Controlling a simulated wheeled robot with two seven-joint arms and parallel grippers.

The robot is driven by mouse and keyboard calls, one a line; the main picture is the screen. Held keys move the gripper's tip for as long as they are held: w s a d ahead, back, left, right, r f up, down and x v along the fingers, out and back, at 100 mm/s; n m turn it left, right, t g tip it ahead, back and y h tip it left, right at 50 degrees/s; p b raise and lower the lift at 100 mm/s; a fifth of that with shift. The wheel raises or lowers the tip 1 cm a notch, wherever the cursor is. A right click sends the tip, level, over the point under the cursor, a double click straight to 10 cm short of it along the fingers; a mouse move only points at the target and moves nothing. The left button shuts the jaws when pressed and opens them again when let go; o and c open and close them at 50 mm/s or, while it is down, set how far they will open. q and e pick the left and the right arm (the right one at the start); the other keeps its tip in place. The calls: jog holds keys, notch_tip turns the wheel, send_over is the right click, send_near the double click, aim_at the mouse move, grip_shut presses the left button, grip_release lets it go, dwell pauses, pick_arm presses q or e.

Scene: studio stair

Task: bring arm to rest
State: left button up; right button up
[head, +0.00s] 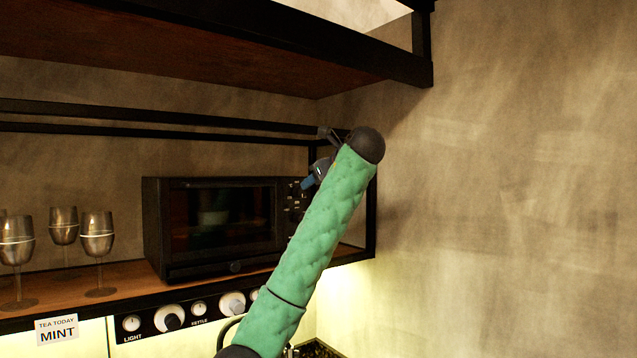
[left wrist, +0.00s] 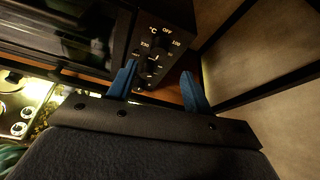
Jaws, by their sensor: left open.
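My left arm (head: 314,235), in a green quilted sleeve, rises across the middle of the head view. My left gripper (head: 312,178) is partly hidden behind it, near the right end of a dark oven (head: 225,222). In the left wrist view the two blue fingers of my left gripper (left wrist: 158,76) stand apart with nothing between them. They point toward the oven's control panel with its dials (left wrist: 152,48); I cannot tell the exact gap. My right gripper is not in view.
The oven stands on a wooden shelf (head: 120,277) with several metal goblets (head: 97,237) at left. Knobs (head: 169,318) and a "TEA TODAY MINT" card (head: 57,329) are along the front. An upper shelf (head: 200,45) hangs above. Bare wall (head: 530,180) fills the right.

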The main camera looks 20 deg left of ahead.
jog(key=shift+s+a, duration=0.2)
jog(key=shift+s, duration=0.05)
